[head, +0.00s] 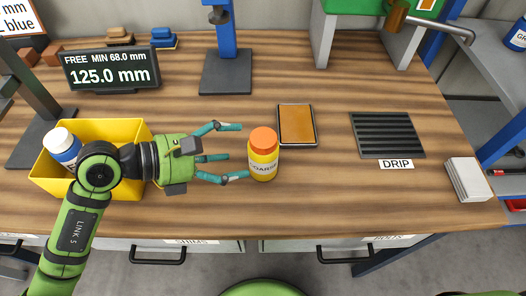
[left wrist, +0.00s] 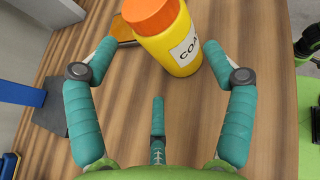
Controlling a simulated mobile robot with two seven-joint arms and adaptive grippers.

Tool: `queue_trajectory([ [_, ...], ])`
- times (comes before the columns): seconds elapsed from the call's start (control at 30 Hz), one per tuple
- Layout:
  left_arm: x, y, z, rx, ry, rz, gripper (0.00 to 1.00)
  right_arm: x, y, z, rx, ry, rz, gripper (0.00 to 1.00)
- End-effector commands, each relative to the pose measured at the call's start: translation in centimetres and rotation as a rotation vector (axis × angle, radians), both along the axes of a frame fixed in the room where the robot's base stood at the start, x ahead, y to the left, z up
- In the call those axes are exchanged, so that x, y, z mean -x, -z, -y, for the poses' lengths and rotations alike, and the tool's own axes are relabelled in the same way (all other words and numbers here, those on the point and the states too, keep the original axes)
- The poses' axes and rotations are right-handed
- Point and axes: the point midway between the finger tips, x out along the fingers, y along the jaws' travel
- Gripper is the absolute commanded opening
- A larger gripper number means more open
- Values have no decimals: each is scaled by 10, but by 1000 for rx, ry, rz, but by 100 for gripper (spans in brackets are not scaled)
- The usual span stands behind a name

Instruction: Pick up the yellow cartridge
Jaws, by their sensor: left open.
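The yellow cartridge (head: 263,160) has an orange cap and a white label reading "COARSE" or similar, partly cut off. It stands upright on the wooden bench in the head view, and fills the top middle of the left wrist view (left wrist: 178,45). My left gripper (head: 236,152) comes in from the left with its three teal fingers spread open. Its fingertips are just left of the cartridge and point at it. In the left wrist view the gripper (left wrist: 170,62) has a finger to each side, with the cartridge beyond and partly between the tips. My right gripper is not in view.
A yellow bin (head: 115,130) holding a blue-and-white bottle (head: 62,148) stands at left. An orange-topped tray (head: 297,125) lies just behind the cartridge. A black drip grate (head: 387,135) and white stack (head: 467,180) are at right. A display (head: 111,68) and blue post (head: 226,70) stand behind.

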Motion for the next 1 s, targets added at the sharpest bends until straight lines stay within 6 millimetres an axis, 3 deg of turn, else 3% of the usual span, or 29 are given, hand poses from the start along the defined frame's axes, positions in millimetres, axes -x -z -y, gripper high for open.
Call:
queue_trajectory([
  [0.1,-4,1,10,5,-1,-2,83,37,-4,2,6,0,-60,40],
  [0.23,-8,6,22,7,0,-4,83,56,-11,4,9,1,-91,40],
  [0.37,-14,15,39,8,0,-6,83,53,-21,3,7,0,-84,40],
  [0.5,-20,24,54,6,-1,-3,83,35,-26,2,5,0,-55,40],
  [0.63,-23,28,59,4,-1,-1,83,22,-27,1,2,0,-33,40],
  [0.8,-23,29,58,3,-1,-1,83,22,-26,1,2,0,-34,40],
  [0.83,-23,29,58,3,-1,-1,79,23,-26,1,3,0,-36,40],
  [0.93,-22,29,58,3,-1,-1,39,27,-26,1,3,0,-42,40],
  [1.0,-22,29,58,3,-1,-1,34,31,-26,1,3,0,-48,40],
])
